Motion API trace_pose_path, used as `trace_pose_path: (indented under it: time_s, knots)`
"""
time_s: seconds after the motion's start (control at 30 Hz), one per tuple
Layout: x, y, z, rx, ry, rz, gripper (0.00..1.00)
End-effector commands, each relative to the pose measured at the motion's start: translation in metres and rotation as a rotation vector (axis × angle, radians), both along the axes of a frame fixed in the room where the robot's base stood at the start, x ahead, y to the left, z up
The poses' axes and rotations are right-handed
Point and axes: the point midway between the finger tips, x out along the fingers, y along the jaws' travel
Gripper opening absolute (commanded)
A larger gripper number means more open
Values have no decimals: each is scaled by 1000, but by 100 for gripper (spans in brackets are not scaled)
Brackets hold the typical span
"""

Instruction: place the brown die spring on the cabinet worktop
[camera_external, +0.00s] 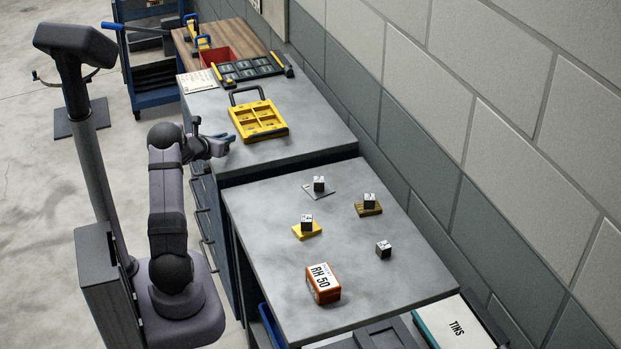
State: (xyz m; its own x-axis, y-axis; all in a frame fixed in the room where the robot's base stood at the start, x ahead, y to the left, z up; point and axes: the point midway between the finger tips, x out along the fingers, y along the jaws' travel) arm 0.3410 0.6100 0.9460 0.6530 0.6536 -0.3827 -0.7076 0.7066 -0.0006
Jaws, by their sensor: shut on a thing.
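The cabinet worktop (300,134) is a grey slab over a dark cabinet with drawers, in the upper middle of the view. My gripper (226,139) is at the worktop's left edge, left of and below the yellow tray. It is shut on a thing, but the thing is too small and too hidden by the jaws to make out. I cannot pick out the brown die spring anywhere in this view. I cannot tell how far the jaws are above the worktop.
A yellow tray with compartments (260,120) stands on the worktop, with a black organiser (249,68) behind. A lower grey table (260,207) in front bears small labelled blocks, some on pads, and an orange RH 50 box (324,284). A block wall borders the right side.

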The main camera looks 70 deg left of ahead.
Motion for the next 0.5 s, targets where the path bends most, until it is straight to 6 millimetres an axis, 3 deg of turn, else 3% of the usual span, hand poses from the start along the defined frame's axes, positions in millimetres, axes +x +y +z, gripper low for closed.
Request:
trace_pose_path:
  time_s: [0.03, 0.07, 0.13, 0.5]
  knots:
    - [0, 0, -2, 0, 0, 0, 0]
    - [0, 0, -2, 0, 0, 0, 17]
    - [0, 0, -1, 0, 0, 0, 34]
    - [0, 0, 0, 0, 0, 0, 34]
